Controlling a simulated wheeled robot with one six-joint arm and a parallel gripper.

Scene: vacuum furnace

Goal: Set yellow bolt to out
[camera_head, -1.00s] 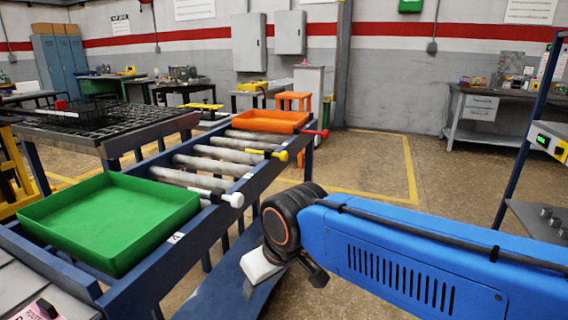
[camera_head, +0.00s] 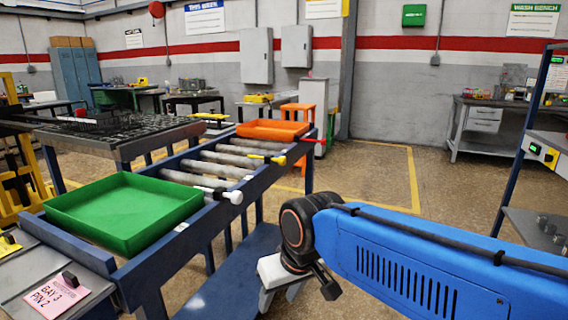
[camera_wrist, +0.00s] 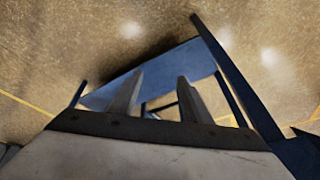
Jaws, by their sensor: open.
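The yellow bolt (camera_head: 279,160) has a yellow knob and sticks out from the right side rail of the roller conveyor (camera_head: 180,246), in the middle of the head view. It lies between a white-knobbed bolt (camera_head: 235,197) nearer me and a red-knobbed bolt (camera_head: 320,141) farther off. My gripper (camera_head: 281,300) hangs below my blue arm, to the right of the conveyor, nearer and lower than the yellow bolt and apart from it. In the wrist view my gripper (camera_wrist: 160,84) shows two spread fingers with nothing between them. The yellow bolt is not seen there.
A green tray (camera_head: 62,213) lies at the conveyor's near end and an orange tray (camera_head: 272,130) at its far end, with rollers (camera_head: 220,158) between. A blue-framed shelf (camera_head: 520,140) stands at right. Bare floor (camera_head: 375,177) lies beyond my arm.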

